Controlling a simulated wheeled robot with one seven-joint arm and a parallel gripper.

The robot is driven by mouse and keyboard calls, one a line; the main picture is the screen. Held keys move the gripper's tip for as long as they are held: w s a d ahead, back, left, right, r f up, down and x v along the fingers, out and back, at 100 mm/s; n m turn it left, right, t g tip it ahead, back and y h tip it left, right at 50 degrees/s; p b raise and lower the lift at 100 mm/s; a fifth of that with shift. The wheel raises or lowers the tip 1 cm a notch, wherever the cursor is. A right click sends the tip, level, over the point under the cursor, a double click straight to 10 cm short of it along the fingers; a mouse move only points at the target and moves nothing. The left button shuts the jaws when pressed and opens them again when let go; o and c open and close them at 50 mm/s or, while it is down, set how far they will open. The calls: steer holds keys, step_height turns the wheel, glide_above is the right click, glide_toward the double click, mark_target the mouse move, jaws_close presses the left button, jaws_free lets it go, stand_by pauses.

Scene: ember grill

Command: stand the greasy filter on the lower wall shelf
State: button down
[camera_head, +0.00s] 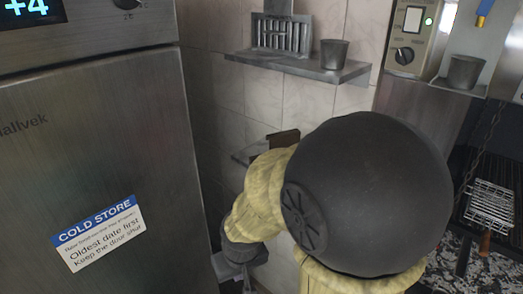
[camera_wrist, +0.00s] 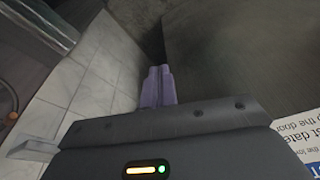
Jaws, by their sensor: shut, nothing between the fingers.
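The lower wall shelf (camera_head: 243,157) shows only in part in the head view, behind my arm. A brown, flat-looking thing (camera_head: 284,138) is at that shelf; its lower part is hidden, and I cannot tell if it is the greasy filter. A grey slotted filter panel (camera_head: 283,35) stands upright on the upper shelf against the tiles. My gripper (camera_wrist: 157,88) shows in the wrist view with its purple fingers together and nothing between them. It points along the gap between the tiled wall and the steel cold store, apart from both panels.
The steel cold store (camera_head: 95,150) fills the left. The upper shelf (camera_head: 300,65) also holds a grey cup (camera_head: 334,54). A control box (camera_head: 410,40), another cup (camera_head: 465,72) and a grill basket (camera_head: 490,203) are at the right. My arm blocks the middle.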

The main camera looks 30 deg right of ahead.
steer(key=w+d+r+n+h+b, duration=0.3)
steer(key=w+d+r+n+h, duration=0.4)
steer(key=n+h, duration=0.7)
steer(key=w+a+r+n+t+h, duration=0.3)
steer(key=w+r+n, duration=0.4)
steer(key=r, duration=0.3)
steer(key=shift+w+a+r+n+t+b, duration=0.3)
steer(key=shift+w+a+n+b, duration=0.1)
steer(key=shift+a+n, duration=0.1)
steer(key=shift+d, duration=0.1)
